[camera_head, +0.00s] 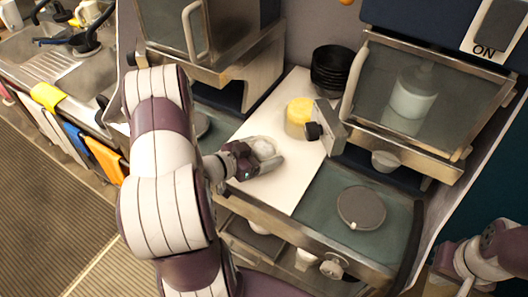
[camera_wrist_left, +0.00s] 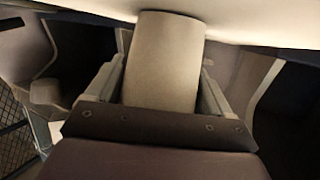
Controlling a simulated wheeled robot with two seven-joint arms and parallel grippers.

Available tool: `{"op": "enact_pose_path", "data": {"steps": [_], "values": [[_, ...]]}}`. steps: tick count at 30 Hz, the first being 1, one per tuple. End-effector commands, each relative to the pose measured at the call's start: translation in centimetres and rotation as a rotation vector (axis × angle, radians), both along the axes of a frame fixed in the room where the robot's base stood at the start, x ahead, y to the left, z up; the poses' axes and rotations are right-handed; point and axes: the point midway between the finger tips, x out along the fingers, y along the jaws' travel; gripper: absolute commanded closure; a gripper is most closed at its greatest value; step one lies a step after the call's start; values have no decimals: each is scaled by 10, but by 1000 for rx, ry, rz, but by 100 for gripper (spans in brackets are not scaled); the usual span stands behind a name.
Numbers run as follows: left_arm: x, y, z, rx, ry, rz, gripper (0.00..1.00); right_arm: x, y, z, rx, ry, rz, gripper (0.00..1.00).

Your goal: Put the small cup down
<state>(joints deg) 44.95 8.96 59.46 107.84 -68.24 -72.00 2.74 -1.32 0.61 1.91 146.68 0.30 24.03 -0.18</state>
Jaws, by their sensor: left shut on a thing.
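The small cup (camera_head: 263,147) is pale and sits between the fingers of my left gripper (camera_head: 268,163), over the white counter strip. In the left wrist view the cup (camera_wrist_left: 165,60) fills the space between both fingers of the gripper (camera_wrist_left: 166,92), which is shut on it. The head view does not show clearly whether the cup's base touches the counter (camera_head: 290,182). My right arm shows at the lower right edge, and its gripper (camera_head: 443,284) is partly cut off, so its fingers cannot be made out.
A yellow round thing (camera_head: 299,117) and a grey block with a dark knob (camera_head: 327,128) stand just beyond the cup. Black stacked bowls (camera_head: 332,68) are at the back. A round grey disc (camera_head: 361,207) lies on the right-hand glass surface. A glass-fronted cabinet (camera_head: 431,92) overhangs the right.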

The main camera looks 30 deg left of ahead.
Motion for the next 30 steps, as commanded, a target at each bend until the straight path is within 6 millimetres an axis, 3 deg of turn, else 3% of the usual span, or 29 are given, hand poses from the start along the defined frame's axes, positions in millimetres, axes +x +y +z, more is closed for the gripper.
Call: {"op": "enact_pose_path", "data": {"steps": [1,4,5,6,13,18,30], "values": [[-4,-4,-12,-13,23,-1,57,0,0,-5,0,0,0,100],[-5,-5,-14,-15,27,-2,57,0,0,-5,0,0,0,100],[-6,-5,-15,-16,30,-1,12,0,0,-5,0,0,0,100],[-6,-6,-16,-17,31,-2,0,0,0,-5,0,0,0,100],[-7,-6,-16,-20,34,-3,0,0,0,-5,0,0,0,100],[-9,-4,-1,-17,32,0,0,0,0,4,0,-1,0,100],[-87,32,29,-10,18,6,0,0,0,-3,0,0,0,100]]}}
